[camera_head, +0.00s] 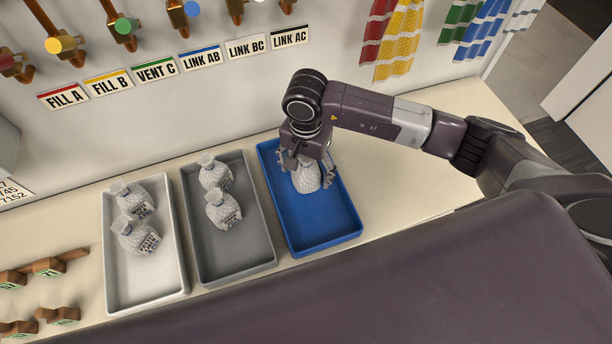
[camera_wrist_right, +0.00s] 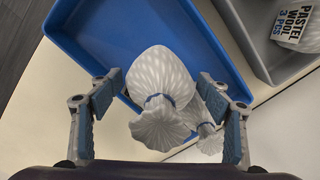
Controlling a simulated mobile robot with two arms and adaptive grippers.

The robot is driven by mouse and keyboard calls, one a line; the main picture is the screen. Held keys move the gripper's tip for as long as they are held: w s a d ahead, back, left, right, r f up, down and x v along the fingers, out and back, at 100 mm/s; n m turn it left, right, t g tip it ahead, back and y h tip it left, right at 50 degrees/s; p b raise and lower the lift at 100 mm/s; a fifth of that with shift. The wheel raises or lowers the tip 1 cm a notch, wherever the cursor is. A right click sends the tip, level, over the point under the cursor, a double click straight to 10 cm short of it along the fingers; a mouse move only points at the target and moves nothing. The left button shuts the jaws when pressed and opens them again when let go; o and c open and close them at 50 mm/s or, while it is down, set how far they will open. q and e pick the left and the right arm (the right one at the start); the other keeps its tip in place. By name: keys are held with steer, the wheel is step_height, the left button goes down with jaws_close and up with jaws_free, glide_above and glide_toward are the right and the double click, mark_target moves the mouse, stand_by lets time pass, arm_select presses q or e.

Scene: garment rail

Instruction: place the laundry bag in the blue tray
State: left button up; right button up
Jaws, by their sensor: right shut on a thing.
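The laundry bag (camera_head: 307,180) is white-grey and patterned, and sits within the blue tray (camera_head: 341,238). My right gripper (camera_head: 308,170) reaches down over it, with its fingers on either side. The right wrist view shows the bag (camera_wrist_right: 158,76) between the fingers, its blue-tied neck towards me; the gripper is shut on it. The blue tray (camera_wrist_right: 88,28) lies beneath. Whether the held bag touches the tray floor is hard to tell. My left gripper is not in view.
A grey tray (camera_head: 239,262) with two bags stands left of the blue one, and a white tray (camera_head: 147,291) with two bags lies further left. Hanging cloths (camera_head: 398,45) are at upper right. The blue tray's front part is bare.

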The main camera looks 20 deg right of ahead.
mark_target(306, 180)
step_height(306, 180, down, 4)
steer(key=shift+f+p, duration=0.1)
steer(key=shift+p, duration=0.5)
steer(key=shift+f, duration=0.15)
steer(key=shift+f+b, duration=0.2)
steer(key=shift+b, duration=0.1)
steer(key=o, duration=1.3)
steer(key=shift+r, duration=0.1)
